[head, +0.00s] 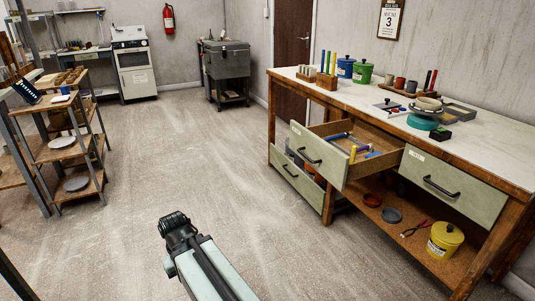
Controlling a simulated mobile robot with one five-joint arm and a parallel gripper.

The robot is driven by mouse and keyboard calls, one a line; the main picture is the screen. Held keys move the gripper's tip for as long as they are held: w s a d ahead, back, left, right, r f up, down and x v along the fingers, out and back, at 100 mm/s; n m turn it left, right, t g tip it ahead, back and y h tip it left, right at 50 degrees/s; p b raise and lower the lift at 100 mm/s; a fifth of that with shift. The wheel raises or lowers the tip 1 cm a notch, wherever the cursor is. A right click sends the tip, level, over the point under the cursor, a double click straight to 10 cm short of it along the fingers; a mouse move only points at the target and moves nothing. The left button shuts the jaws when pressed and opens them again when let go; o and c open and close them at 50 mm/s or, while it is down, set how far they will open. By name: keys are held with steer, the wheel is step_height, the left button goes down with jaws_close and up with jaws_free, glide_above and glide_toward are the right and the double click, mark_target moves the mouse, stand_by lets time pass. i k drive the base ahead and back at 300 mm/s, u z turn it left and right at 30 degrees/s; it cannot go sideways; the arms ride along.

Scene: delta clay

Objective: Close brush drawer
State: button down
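A pale green drawer (318,153) with a black handle is pulled out of the workbench at its upper left. Several tools with blue, yellow and purple parts lie inside it. A small label on its front is too small to read. Below it, a second pale green drawer (298,181) also appears pulled out, with dark and orange items partly visible behind its front. A drawer (453,185) on the right looks shut. My gripper (174,222) is at the lower middle, over the floor, well left of the drawers and apart from them. Its fingers cannot be made out.
The workbench (486,157) carries cups, pots, tool blocks and a turntable (422,122). Its lower shelf holds a yellow pot (444,240) and pliers. A shelf rack (62,155) stands at left. A grey chest (227,62) stands behind. The floor between is clear.

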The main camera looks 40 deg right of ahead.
mark_target(331, 159)
steer(key=u, duration=0.2)
steer(key=i, duration=0.6)
steer(key=u, duration=0.4)
steer(key=k, duration=0.85)
steer(key=u, duration=0.15)
steer(key=i, duration=0.9)
steer(key=z, duration=0.05)
